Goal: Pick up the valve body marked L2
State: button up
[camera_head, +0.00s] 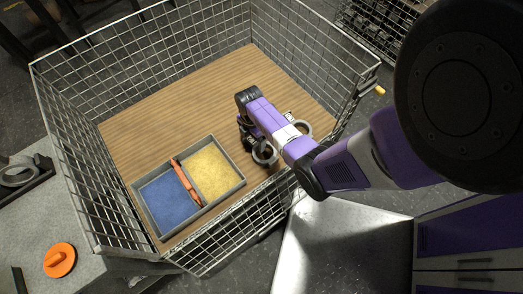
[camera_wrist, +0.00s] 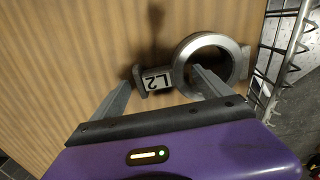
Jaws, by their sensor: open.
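The valve body marked L2 (camera_wrist: 183,62) lies on the wooden floor of a wire cage. In the wrist view it has a grey metal ring, a short neck to the left and a white L2 label (camera_wrist: 156,80). My gripper (camera_wrist: 161,77) is open and empty above it. The left finger is near the neck's end; the right fingertip overlaps the ring's left side. I cannot tell whether they touch. In the head view my gripper (camera_head: 258,146) is partly hidden by my arm, with grey rings showing beside it, one to the right (camera_head: 304,127).
The wire cage (camera_head: 75,85) surrounds the work area; its mesh wall is close to the valve's right in the wrist view. A grey tray (camera_head: 238,169) with blue and yellow compartments and an orange item (camera_head: 186,182) stands left of my gripper. The wooden floor (camera_head: 160,110) behind is clear.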

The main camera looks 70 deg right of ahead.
jog(key=shift+c, duration=0.5)
jog(key=c, duration=1.8)
jog(key=shift+d, duration=0.1)
grip_shut()
jog(key=shift+r, duration=0.1)
